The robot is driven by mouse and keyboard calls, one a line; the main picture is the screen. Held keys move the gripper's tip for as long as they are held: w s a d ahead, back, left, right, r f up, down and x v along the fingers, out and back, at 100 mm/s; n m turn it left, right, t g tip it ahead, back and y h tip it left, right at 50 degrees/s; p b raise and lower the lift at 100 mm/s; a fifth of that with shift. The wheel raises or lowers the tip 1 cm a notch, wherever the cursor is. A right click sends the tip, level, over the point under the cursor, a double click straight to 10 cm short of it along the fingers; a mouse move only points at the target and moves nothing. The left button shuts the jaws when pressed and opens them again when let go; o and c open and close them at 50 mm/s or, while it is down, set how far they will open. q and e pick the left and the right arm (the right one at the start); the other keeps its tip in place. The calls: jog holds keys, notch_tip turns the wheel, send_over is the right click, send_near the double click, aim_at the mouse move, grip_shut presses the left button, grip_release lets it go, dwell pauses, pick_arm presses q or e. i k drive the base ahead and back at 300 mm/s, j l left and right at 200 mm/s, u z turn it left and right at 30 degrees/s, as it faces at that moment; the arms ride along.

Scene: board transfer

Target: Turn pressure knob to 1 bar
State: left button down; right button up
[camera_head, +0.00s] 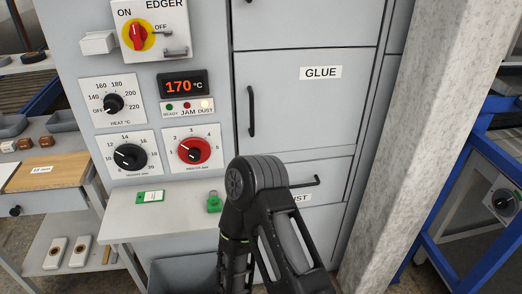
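A red knob with a black centre (192,152) sits on a white dial plate, low on the grey machine's front. Numbers such as 2 and 3 run around its upper edge. The caption under it is too small to read surely. Its pointer seems to aim to the upper left, but the exact mark is unclear. No gripper touches the knob. One of my dark arms rises from the bottom centre, its bent joint just right of and below the knob. Neither gripper's fingers show.
A black height knob (130,157), a heat knob (114,103) and a 170 °C display (181,85) surround it. A ledge (175,218) below holds a green tag (150,196) and a green padlock-like item (214,203). A concrete pillar (420,120) stands right.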

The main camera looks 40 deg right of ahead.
aim_at(191, 150)
jog(key=z, duration=0.9)
jog(key=k+l, duration=0.1)
jog(key=l, duration=0.6)
jog(key=k+l, duration=0.15)
jog(key=l, duration=0.25)
